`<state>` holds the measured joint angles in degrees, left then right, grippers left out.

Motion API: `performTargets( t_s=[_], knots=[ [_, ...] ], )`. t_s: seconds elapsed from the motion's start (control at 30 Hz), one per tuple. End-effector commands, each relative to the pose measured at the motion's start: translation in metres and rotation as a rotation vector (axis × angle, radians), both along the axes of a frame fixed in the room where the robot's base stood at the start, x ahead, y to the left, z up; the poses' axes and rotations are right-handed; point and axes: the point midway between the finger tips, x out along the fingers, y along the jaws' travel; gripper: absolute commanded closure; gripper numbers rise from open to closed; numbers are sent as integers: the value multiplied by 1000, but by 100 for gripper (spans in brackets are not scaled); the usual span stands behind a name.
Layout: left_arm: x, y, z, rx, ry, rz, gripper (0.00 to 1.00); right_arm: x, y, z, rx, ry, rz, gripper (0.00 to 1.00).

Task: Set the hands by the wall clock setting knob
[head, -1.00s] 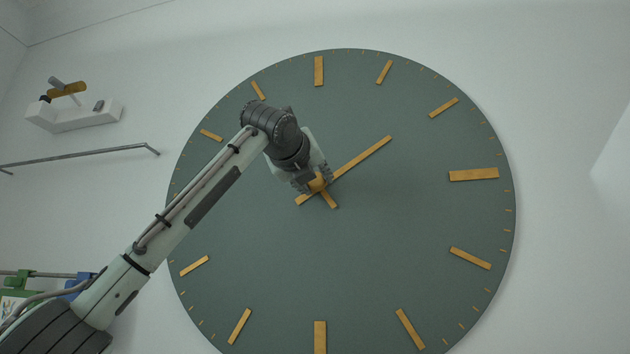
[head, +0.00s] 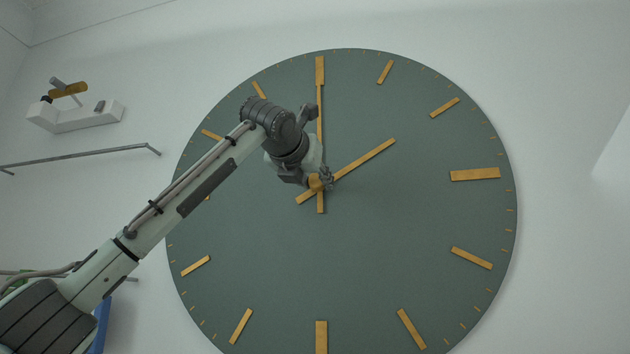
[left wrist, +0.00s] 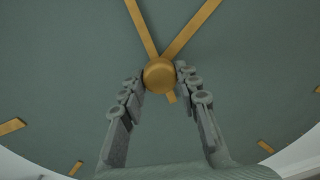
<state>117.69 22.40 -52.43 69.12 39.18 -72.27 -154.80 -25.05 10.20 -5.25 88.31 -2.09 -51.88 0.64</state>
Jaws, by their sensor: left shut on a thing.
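The big round green clock face (head: 390,250) fills the middle of the head view, with gold marks around its rim. The long thin gold hand (head: 319,115) points straight up at the top mark. The shorter gold hand (head: 365,159) points up and right, about toward the second mark past the top. The round gold setting knob (head: 315,183) sits at the centre over both hands. My left gripper (head: 318,180) is shut on it; the left wrist view shows the knob (left wrist: 160,75) between the fingertips. My right gripper is not in view.
A white wall shelf (head: 75,116) holding a hammer-like tool (head: 68,90) is at the upper left. A grey wall rail (head: 80,157) runs below it. A blue thing (head: 101,325) shows partly behind my left arm. The wall right of the clock is mostly bare.

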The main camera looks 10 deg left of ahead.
Motion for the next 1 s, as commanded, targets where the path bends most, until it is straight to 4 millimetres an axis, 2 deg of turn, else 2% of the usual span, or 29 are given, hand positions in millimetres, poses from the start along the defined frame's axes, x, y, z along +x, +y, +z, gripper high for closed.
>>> performTargets(
  t_s=[0.37, 0.4, 0.57, 0.87, 1.0],
  knots=[
    [0, -1, -2, 6, 3, -1, 97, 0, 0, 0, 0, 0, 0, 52],
    [0, -1, -2, 6, 3, -2, 67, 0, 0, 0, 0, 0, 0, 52],
    [0, -1, -1, 5, 2, -1, 48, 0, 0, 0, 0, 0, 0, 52],
    [-1, 0, 0, 5, 0, -1, 48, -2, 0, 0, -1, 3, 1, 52],
    [-13, 1, 1, 4, -2, -1, 48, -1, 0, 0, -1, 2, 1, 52]
  ],
)
